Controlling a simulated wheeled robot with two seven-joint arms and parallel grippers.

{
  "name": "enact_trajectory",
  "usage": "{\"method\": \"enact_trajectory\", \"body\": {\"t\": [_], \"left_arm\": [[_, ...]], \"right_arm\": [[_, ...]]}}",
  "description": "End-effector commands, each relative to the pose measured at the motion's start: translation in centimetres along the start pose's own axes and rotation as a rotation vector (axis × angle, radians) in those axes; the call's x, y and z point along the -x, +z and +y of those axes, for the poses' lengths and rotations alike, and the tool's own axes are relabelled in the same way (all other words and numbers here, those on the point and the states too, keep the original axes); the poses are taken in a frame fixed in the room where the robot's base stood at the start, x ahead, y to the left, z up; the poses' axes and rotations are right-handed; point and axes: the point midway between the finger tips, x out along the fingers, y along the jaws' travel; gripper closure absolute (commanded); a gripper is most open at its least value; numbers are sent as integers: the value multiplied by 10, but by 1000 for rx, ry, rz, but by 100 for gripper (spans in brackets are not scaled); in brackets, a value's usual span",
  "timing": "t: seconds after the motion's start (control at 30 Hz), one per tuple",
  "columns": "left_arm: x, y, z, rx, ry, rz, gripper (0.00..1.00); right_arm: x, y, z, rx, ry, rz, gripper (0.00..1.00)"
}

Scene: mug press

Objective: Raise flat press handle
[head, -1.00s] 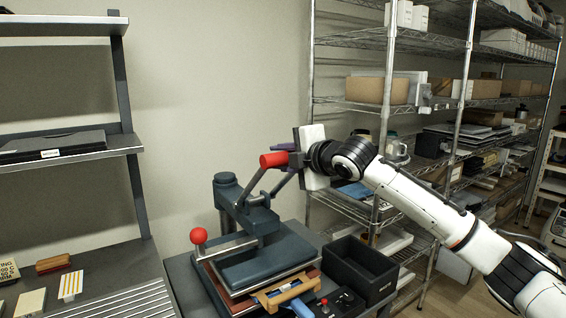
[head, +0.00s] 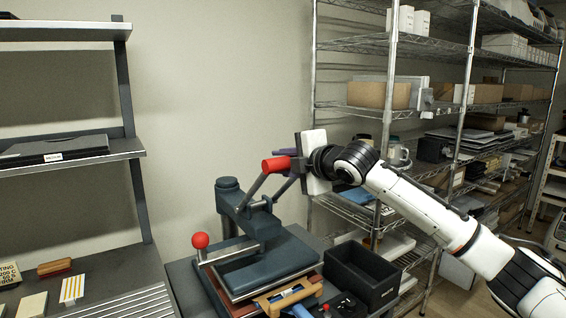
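The flat press (head: 265,270) stands on the dark bench, with a dark blue-grey upper plate and a post at the back left. Its handle lever slants up and to the right from the post and ends in a red grip (head: 276,164), well above the plate. My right gripper (head: 287,170) is at this red grip, coming from the right. Its dark fingers show above and below the grip's right end, and part of them is hidden, so I cannot tell whether they are closed on it. My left gripper is not in view.
A red ball knob (head: 200,240) stands at the press's left side. A wooden-handled piece (head: 285,297) lies at its front. A black open bin (head: 362,272) is to the right. Wire shelving (head: 400,112) stands behind my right arm. A grey shelf unit (head: 70,165) is at left.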

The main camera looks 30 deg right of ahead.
Motion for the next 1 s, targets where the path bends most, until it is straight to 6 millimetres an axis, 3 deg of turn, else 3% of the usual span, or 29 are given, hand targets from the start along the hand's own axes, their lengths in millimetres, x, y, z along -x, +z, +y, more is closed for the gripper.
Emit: {"method": "enact_trajectory", "body": {"t": [0.23, 0.27, 0.37, 0.73, 1.0], "left_arm": [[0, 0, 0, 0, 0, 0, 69], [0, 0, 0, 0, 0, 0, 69], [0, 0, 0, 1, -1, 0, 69], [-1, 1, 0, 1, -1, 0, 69], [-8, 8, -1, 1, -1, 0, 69]], "right_arm": [[-2, 1, -8, 0, -16, -3, 100], [-2, 1, -8, 0, -16, -3, 71], [-2, 0, -7, 0, -14, -2, 56], [4, 1, -3, 0, -5, -1, 56], [49, 1, -5, 4, -6, -3, 56]]}}
